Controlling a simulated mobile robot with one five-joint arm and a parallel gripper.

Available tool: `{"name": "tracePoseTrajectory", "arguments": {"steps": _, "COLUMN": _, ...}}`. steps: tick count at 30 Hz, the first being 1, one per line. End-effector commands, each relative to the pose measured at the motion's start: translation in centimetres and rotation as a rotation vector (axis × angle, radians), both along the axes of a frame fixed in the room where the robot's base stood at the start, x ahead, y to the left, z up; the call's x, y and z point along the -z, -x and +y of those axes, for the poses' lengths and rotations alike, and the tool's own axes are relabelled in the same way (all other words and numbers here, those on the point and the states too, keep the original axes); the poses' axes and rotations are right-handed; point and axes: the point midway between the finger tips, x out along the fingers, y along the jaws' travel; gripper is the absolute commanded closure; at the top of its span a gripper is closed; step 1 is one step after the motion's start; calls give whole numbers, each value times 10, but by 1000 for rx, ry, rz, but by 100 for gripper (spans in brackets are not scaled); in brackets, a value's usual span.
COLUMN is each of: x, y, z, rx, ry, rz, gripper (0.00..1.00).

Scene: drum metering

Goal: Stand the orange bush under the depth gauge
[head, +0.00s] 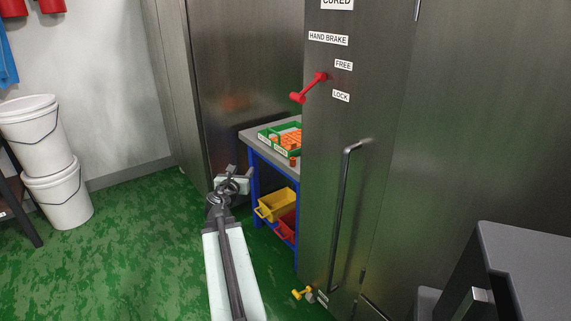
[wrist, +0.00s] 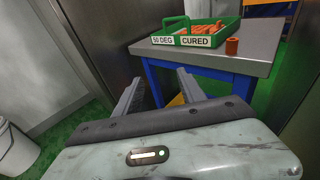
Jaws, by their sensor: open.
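An orange bush (wrist: 232,46) stands upright on the grey bench top (wrist: 262,62) near its front edge, just right of a green tray (wrist: 226,31). It also shows small in the head view (head: 293,162). The tray holds several more orange pieces (wrist: 205,30) and bears labels "50 DEG" and "CURED". My gripper (wrist: 160,82) is open and empty, with its fingers pointing toward the bench and short of it. In the head view my gripper (head: 232,182) is left of the bench. I see no depth gauge in either view.
A tall steel door (head: 350,200) with a long handle and a red hand-brake lever (head: 309,87) hides the bench's right part. Yellow (head: 277,204) and red bins sit below the bench top. White buckets (head: 58,190) stand at left. The green floor left of my arm is clear.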

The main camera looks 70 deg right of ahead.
Motion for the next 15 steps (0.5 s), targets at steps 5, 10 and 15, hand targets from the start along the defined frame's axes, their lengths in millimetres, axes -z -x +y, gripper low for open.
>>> {"name": "tracePoseTrajectory", "arguments": {"steps": 5, "x": 3, "y": 111, "z": -54, "rx": 165, "ry": -3, "rz": -5, "gripper": 53}}
{"name": "tracePoseTrajectory", "arguments": {"steps": 10, "x": 3, "y": 135, "z": -62, "rx": 198, "ry": -4, "rz": -7, "gripper": 53}}
{"name": "tracePoseTrajectory", "arguments": {"steps": 15, "x": 6, "y": 133, "z": -76, "rx": 199, "ry": -5, "rz": -7, "gripper": 53}}
